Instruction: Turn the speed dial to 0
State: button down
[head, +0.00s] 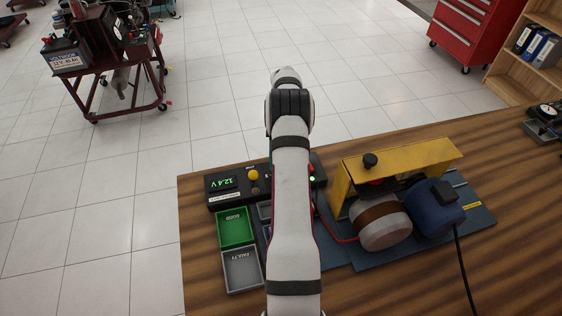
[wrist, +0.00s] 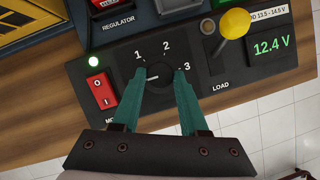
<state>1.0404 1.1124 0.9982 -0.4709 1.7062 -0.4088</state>
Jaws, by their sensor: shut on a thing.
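The speed dial (wrist: 159,82) is a black round knob on the black control panel in the wrist view, with the numbers 1, 2 and 3 around it. Its white pointer line points left, below the 1, toward my left finger. No 0 label shows; that spot lies near or behind the finger. My gripper (wrist: 160,72) has its two green fingers on either side of the dial, shut on it. In the head view my arm hides the gripper and the dial.
Beside the dial are a red rocker switch (wrist: 101,91), a lit green lamp (wrist: 93,61), and a yellow-knobbed lever (wrist: 235,23). The display (wrist: 271,46) reads 12.4 V. The head view shows a green bin (head: 235,228), a grey bin (head: 241,270) and a blue motor (head: 436,208).

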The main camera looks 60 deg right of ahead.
dwell(0.4)
jog(key=shift+c, duration=2.2)
grip_release()
jog(key=v, duration=0.7)
jog(key=shift+r, duration=0.2)
